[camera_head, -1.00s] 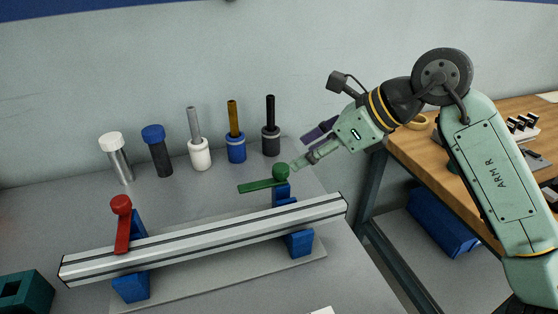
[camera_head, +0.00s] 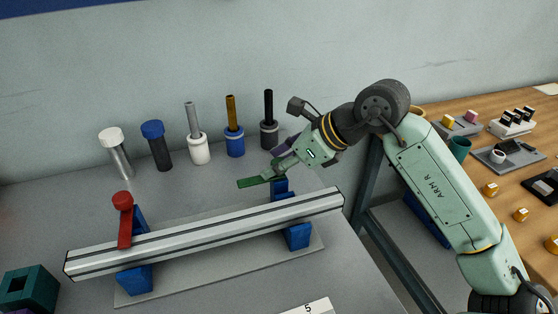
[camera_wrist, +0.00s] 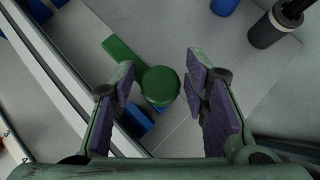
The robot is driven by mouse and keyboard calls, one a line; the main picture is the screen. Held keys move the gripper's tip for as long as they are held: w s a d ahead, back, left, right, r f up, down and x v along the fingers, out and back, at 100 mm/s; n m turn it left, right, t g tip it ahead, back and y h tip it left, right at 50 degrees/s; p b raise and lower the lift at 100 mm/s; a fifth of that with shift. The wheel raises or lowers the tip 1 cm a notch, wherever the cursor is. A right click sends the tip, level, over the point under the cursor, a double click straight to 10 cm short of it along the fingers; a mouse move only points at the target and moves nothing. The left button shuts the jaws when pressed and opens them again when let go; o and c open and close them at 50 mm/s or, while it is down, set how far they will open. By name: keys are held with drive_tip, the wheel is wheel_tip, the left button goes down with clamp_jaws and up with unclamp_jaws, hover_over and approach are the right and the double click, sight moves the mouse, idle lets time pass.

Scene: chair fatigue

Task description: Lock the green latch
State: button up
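The green latch (camera_head: 254,182) sits on a blue bracket at the right end of a silver rail. Its flat lever points left in the head view, lying behind the rail rather than across it. In the wrist view the round green knob (camera_wrist: 160,85) shows between my open fingers (camera_wrist: 160,95), with a gap on each side. In the head view my gripper (camera_head: 279,165) is at the knob and largely hides it. Whether the fingertips are level with the knob or above it is hard to tell.
The silver rail (camera_head: 205,234) rests on two blue brackets. A red latch (camera_head: 124,222) stands at its left end, its lever reaching onto the rail. Several cylindrical pieces, including a black-and-blue one (camera_head: 157,147), stand behind. A wooden table (camera_head: 470,168) with small items is at right.

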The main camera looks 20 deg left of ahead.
clamp_jaws()
idle(0.5)
